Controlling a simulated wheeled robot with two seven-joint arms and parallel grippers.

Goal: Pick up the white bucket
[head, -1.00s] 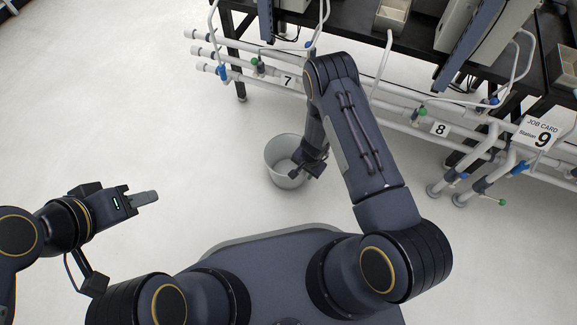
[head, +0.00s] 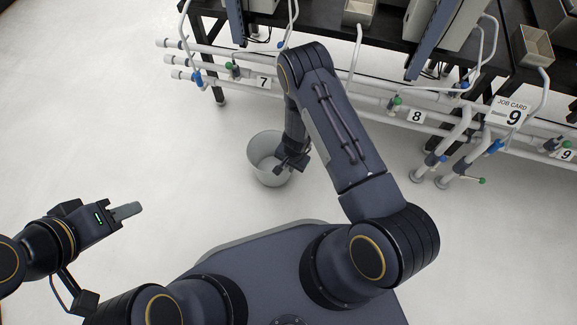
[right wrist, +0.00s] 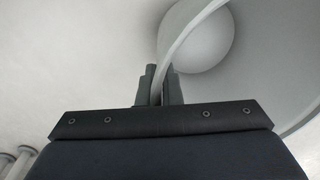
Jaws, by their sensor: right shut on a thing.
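The white bucket (head: 262,165) is upright in front of the pipe rack in the head view. My right gripper (head: 283,167) reaches down to its right side. In the right wrist view the two fingers (right wrist: 160,86) are shut on the bucket's rim, one on each side of the wall, and the bucket's round inside (right wrist: 200,38) shows beyond. I cannot tell whether the bucket's base touches the floor. My left gripper (head: 126,211) is out to the left, away from the bucket and empty. Its fingers are seen edge-on, so their gap is hidden.
White pipes (head: 215,62) with coloured valves run along the front of a black bench (head: 395,45), behind and right of the bucket. Number signs 7 (head: 263,83) and 8 (head: 416,117) hang there. The pale floor (head: 90,120) to the left is clear.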

